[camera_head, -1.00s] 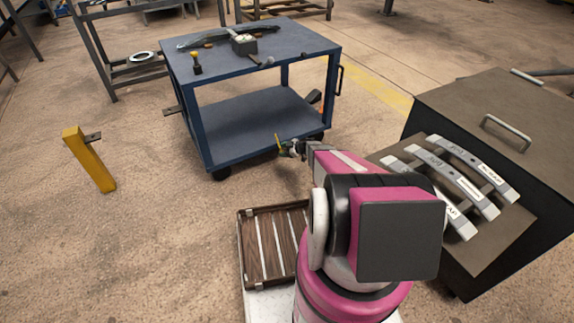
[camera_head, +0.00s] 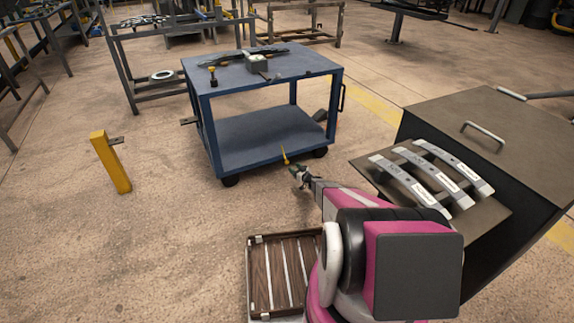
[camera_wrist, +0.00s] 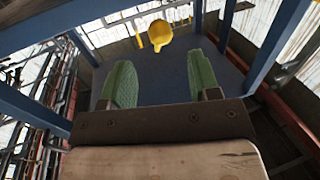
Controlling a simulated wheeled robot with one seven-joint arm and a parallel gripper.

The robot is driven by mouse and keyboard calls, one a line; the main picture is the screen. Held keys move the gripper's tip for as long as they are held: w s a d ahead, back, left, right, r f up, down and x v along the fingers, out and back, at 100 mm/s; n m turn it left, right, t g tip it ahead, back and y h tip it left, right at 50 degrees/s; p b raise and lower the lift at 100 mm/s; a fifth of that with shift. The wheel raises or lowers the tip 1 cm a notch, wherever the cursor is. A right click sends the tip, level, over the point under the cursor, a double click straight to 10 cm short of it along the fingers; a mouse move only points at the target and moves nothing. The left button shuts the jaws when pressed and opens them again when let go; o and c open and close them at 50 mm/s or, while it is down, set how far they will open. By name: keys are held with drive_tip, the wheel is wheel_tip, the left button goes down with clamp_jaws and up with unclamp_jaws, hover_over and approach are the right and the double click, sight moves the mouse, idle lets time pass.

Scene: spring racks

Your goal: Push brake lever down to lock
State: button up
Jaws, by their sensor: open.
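The brake lever appears to be the thin yellow stick (camera_head: 285,155) at the front lower edge of the blue cart (camera_head: 268,172). My gripper (camera_head: 298,172) is just below and right of it in the head view, small and partly hidden by my arm. In the wrist view, my gripper (camera_wrist: 160,60) has two green fingers spread apart with nothing between them. A rounded yellow end (camera_wrist: 159,38), likely the lever's, shows just beyond the fingertips, roughly centred between them. I cannot tell whether a finger touches it. The lever's lower part is hidden.
A yellow post (camera_head: 110,163) stands left of the cart. A slatted wooden tray (camera_head: 251,280) is near my arm. A dark cabinet (camera_head: 445,112) with curved metal springs (camera_head: 428,168) on its ledge is at right. Floor between post and tray is clear.

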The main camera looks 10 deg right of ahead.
sight(287, 161)
drive_tip(key=x, duration=0.8)
